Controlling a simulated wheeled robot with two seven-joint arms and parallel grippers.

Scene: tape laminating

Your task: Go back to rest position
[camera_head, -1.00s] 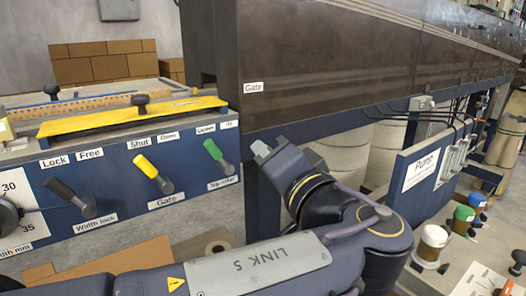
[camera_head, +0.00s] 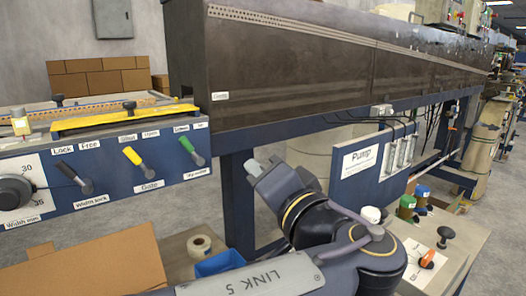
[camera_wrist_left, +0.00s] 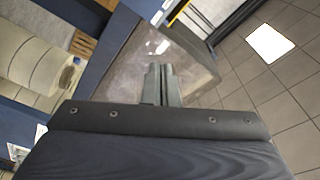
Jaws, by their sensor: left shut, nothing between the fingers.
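My left gripper (camera_head: 262,170) is at the upper end of my left arm in the head view, in front of the dark machine housing and above the floor. In the left wrist view my left gripper (camera_wrist_left: 160,72) shows its two fingers together, with nothing between them. My right gripper is not in either view. The control panel (camera_head: 110,190) with its black, yellow and green levers stands to the left of the gripper, apart from it.
The long dark machine (camera_head: 300,65) runs across the back. A cardboard box (camera_head: 95,265), a tape roll (camera_head: 199,246) and a blue bin (camera_head: 218,264) are at lower left.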

